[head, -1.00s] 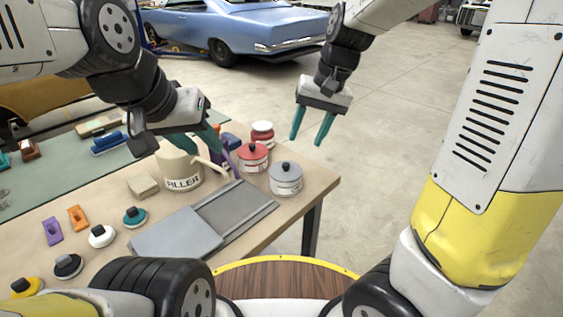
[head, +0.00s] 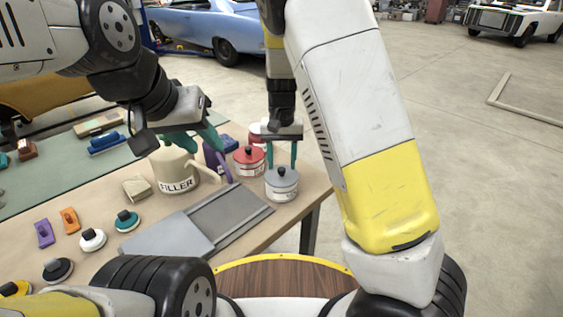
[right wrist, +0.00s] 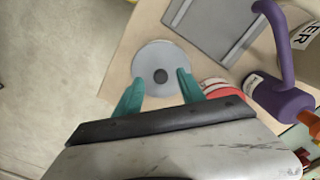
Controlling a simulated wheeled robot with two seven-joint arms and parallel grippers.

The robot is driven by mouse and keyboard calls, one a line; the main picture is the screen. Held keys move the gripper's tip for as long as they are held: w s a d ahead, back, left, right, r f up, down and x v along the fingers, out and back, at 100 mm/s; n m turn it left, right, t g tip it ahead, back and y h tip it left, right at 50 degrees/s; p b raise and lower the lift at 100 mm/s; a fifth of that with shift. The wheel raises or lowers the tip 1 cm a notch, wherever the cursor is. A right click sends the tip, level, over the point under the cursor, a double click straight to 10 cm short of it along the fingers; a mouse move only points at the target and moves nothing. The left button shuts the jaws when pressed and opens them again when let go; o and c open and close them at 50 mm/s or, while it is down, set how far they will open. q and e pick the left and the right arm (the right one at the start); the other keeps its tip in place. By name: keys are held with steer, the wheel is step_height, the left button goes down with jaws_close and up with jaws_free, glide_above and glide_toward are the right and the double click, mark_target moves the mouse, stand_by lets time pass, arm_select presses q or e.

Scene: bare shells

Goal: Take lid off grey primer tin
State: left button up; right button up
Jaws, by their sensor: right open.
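The grey primer tin (head: 282,186) stands upright near the table's right corner, its grey lid with a dark knob on top. In the right wrist view the round grey lid (right wrist: 150,62) shows from above. My right gripper (head: 282,163) is open, with its teal fingers above and just behind the tin; in the right wrist view its fingertips (right wrist: 160,78) lie on either side of the knob, over the lid. Whether they touch the lid I cannot tell. My left gripper (head: 185,146) is by the filler can; its fingertips are partly hidden.
A red-lidded tin (head: 249,160) stands just left of the grey tin, with another red-and-white tin behind it. The cream filler can (head: 172,172) and a purple bottle (head: 214,157) are further left. A grey tray (head: 232,208) lies in front.

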step_height(320, 180, down, 2)
steer(key=shift+c, duration=0.2)
jaws_close()
steer(key=shift+r, duration=0.1)
